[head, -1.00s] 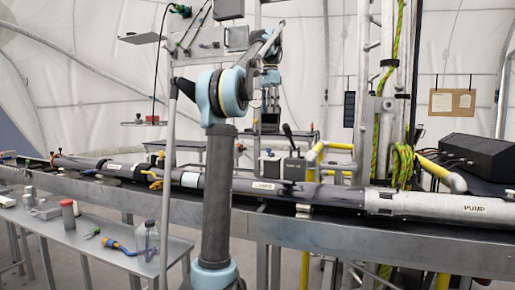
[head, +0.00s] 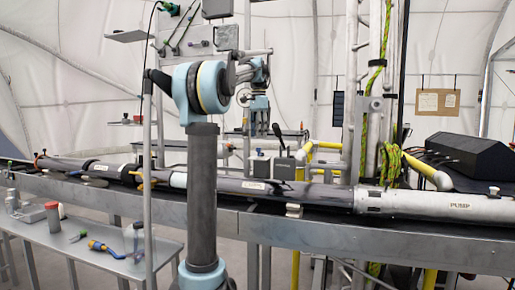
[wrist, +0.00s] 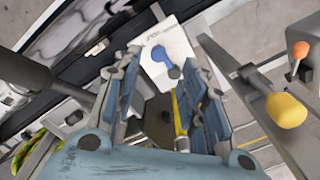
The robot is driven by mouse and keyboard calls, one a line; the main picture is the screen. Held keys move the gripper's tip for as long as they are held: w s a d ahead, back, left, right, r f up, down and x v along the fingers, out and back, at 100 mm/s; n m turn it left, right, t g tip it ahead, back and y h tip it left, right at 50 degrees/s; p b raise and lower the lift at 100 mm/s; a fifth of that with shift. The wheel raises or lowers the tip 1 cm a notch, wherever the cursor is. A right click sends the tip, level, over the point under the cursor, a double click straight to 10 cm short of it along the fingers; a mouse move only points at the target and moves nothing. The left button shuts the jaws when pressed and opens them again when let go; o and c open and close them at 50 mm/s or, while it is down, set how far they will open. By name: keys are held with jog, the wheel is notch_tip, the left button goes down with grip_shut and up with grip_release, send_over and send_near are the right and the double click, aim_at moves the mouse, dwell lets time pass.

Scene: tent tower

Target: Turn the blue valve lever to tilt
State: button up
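In the wrist view a small blue lever (wrist: 168,64) with a rounded end sits on a white plate (wrist: 163,38) with dark lettering too small to read. I take it to be the valve lever. My gripper (wrist: 163,58) is open, with a ribbed blue-grey finger on either side of the lever in the picture. The fingers look empty, and I cannot tell how far the lever is beyond the tips. In the head view my gripper is small, above the long pipe bench, and the lever cannot be made out.
A yellow knob (wrist: 286,110) and an orange-tipped lever (wrist: 299,52) stand right of my gripper in the wrist view. A dark handle (wrist: 28,72) is at the left. In the head view, the pump pipe (head: 430,204) runs along the bench and a black box (head: 470,155) stands at right.

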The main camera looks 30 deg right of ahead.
jog(key=shift+f, duration=3.15)
jog(key=shift+c, duration=0.3)
